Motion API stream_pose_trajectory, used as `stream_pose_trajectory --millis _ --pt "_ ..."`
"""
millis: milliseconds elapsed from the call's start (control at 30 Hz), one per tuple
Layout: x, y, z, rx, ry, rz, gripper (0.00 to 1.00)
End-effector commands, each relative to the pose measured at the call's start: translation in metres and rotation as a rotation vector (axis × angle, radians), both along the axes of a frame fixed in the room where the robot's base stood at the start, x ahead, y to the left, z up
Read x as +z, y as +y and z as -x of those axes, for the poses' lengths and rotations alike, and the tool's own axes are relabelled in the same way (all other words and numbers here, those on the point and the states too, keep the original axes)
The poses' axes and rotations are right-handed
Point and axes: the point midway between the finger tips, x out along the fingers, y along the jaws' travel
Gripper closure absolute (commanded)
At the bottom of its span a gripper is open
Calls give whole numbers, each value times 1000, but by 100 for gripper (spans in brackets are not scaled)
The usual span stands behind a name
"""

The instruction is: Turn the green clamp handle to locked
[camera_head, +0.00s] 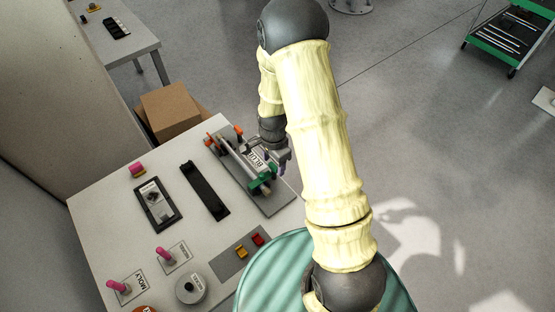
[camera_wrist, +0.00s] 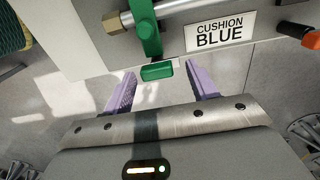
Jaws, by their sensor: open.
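The green clamp handle (camera_wrist: 148,28) is in the upper middle of the wrist view, mounted by a brass nut and rod on the clamp fixture. Its flat green end (camera_wrist: 157,71) lies between the tips of my two purple fingers, with a gap visible on each side. My gripper (camera_wrist: 161,72) is open and holds nothing. In the head view my gripper (camera_head: 282,160) is at the right side of the fixture, partly hidden by my arm. Green parts (camera_head: 264,180) show at the fixture's near end; the handle's exact angle is unclear there.
The fixture's grey plate (camera_head: 279,203) lies on the white table (camera_head: 100,205). A "CUSHION BLUE" label (camera_wrist: 220,30) and an orange-tipped handle (camera_wrist: 297,28) are right of the green handle. A black tray (camera_head: 205,189), pink-handled levers (camera_head: 163,254) and red and yellow blocks (camera_head: 257,240) stand nearby.

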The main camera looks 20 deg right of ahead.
Motion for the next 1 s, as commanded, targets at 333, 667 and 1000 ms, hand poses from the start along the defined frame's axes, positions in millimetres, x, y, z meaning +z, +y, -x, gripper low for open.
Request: stream_pose_trajectory --millis 333,667,1000 --pt "-4 -5 0 -10 0 0 44" --pt "-3 -12 -1 -12 -3 1 87" --pt "-3 -7 -3 41 -9 1 86"
